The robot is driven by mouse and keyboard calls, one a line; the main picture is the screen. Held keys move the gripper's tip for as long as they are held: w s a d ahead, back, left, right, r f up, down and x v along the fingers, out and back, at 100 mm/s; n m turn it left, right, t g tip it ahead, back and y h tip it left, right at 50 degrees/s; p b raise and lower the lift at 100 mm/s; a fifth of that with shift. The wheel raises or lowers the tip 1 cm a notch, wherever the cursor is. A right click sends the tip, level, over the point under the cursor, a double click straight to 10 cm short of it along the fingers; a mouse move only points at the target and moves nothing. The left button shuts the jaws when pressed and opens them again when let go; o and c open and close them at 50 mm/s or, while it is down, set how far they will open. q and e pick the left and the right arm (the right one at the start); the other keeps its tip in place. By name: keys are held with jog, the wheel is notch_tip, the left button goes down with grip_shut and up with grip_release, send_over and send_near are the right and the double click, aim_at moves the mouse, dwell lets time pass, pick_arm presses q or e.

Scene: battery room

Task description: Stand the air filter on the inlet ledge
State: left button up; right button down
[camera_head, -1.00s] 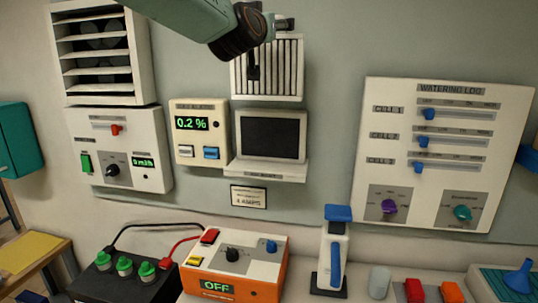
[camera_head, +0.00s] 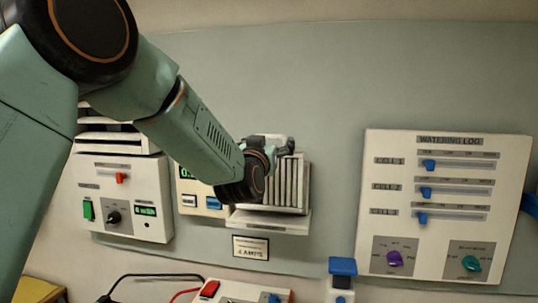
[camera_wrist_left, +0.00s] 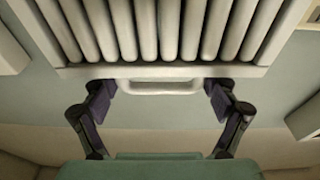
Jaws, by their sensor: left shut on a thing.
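The air filter (camera_head: 291,186), a pale frame with upright pleats, is upright in front of the inlet opening, just above the inlet ledge (camera_head: 298,222). I cannot tell whether its lower edge touches the ledge. My left gripper (camera_head: 282,147) is at the filter's top, and my black wrist hides its left part. In the left wrist view the pleats of the filter (camera_wrist_left: 160,35) fill the top. The two dark fingers of the left gripper (camera_wrist_left: 160,87) are at either end of its pale handle, shut on it. My right gripper is not in view.
A meter box (camera_head: 195,195) is left of the inlet, partly behind my arm. A control box (camera_head: 120,205) with a louvre above is further left. The watering log panel (camera_head: 440,205) is on the right. A label plate (camera_head: 251,247) is below the ledge. The wall between is clear.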

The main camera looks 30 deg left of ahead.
pick_arm(q)
notch_tip(320, 180, down, 2)
jog(key=shift+s+d+f, duration=0.1)
jog(key=shift+f, duration=0.05)
jog(key=shift+w+a+f, duration=0.25)
jog(key=shift+w+f, duration=0.05)
jog(key=shift+f, duration=0.15)
jog(key=o, duration=1.4)
jog(key=shift+o, duration=1.2)
jog(key=shift+s+d+r, duration=0.15)
jog(key=shift+s+d, duration=0.05)
jog(key=shift+s, duration=0.1)
jog(key=shift+w+a, duration=0.1)
jog(key=shift+w, duration=0.05)
jog(key=b+v, duration=0.2)
jog(key=v, duration=1)
jog(key=shift+b, duration=0.3)
